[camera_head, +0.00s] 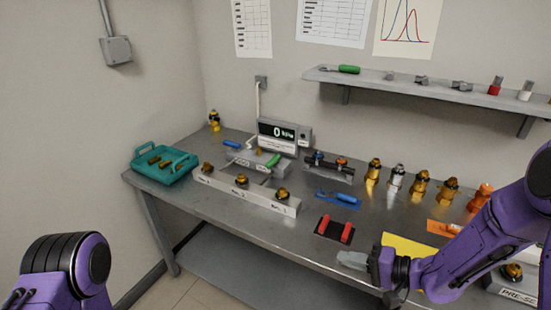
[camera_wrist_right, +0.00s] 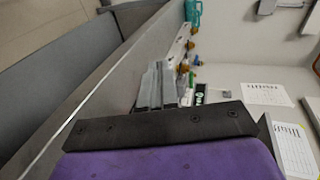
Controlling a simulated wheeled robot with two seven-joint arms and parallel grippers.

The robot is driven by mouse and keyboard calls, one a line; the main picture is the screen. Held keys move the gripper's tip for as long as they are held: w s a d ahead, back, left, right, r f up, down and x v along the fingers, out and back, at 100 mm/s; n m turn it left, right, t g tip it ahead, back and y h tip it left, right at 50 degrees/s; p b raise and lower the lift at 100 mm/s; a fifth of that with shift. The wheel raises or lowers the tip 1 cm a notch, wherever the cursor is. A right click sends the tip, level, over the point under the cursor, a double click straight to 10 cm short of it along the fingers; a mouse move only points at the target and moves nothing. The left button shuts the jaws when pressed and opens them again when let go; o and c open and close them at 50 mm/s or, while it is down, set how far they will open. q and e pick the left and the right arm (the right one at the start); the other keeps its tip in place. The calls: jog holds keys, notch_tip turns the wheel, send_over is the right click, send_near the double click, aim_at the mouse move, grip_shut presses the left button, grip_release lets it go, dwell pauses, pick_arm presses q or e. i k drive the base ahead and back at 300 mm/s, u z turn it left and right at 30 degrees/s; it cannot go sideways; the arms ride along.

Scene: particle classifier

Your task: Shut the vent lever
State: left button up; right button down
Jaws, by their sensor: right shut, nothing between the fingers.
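A grey apparatus (camera_head: 258,166) with a digital display (camera_head: 278,134) reading 0 stands at the back of the bench. My right gripper (camera_head: 352,260) is shut and empty near the bench's front edge, well to the right and in front of the apparatus. Its grey fingers also show in the right wrist view (camera_wrist_right: 160,85). My left gripper is out of view.
A pale block (camera_head: 220,187) with several brass fittings stands in front of the apparatus. A teal basket (camera_head: 165,170) is at left. A manifold (camera_head: 325,169), a blue tool (camera_head: 347,197) and red grips on a dark mat (camera_head: 321,229) lie to the right. A shelf (camera_head: 430,82) hangs above.

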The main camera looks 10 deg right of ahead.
aim_at(276, 158)
jog(key=z, duration=0.05)
jog(key=i, duration=1.25)
